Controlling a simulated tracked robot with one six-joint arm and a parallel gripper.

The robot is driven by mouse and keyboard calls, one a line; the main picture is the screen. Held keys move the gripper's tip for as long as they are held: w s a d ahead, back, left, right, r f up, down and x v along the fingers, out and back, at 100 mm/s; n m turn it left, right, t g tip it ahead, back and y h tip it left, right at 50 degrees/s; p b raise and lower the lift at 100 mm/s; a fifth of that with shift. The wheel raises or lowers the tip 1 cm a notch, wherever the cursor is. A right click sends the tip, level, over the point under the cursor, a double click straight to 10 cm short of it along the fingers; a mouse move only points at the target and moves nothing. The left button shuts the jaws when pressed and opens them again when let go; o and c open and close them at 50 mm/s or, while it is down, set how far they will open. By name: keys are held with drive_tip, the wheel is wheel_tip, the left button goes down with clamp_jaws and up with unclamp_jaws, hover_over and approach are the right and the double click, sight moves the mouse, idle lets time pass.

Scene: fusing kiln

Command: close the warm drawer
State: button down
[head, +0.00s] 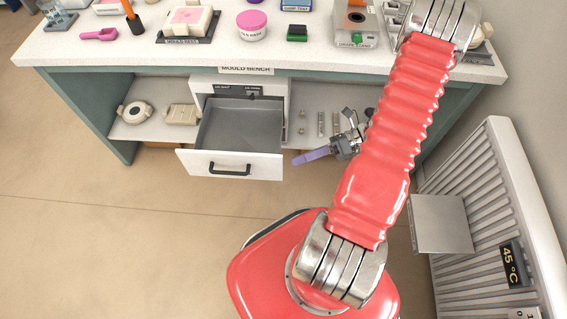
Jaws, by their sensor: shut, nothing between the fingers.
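The white-fronted drawer (228,166) under the mould bench is pulled well out. Its grey inside (240,125) looks empty. A dark bar handle (230,169) is on its front. My gripper (296,161) is just right of the drawer front, its pale purple fingers together and pointing left. Its tips are close to the front's right end; I cannot tell whether they touch it. My red arm hides part of the bench and shelf on the right.
The mould bench (330,62) carries pots, moulds and tools on top. Shelves flank the drawer; the left one holds two pale moulds (136,112). A ribbed radiator (490,215) showing 45 °C stands at right. The floor in front is clear.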

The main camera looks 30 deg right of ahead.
drive_tip(key=s+d+f+m+t+h, duration=0.1)
drive_tip(key=s+d+f+m+t, duration=0.1)
drive_tip(key=f+m+t, duration=0.7)
wheel_tip(320, 180, down, 3)
drive_tip(key=s+m, duration=0.1)
drive_tip(key=m, duration=0.3)
drive_tip(key=shift+s+m+h, duration=0.3)
drive_tip(key=shift+h, duration=0.1)
drive_tip(key=shift+w, duration=0.1)
drive_tip(key=w+a, duration=0.3)
drive_tip(key=w, duration=0.7)
drive_tip(key=shift+w+a, duration=0.35)
drive_tip(key=shift+a, duration=0.05)
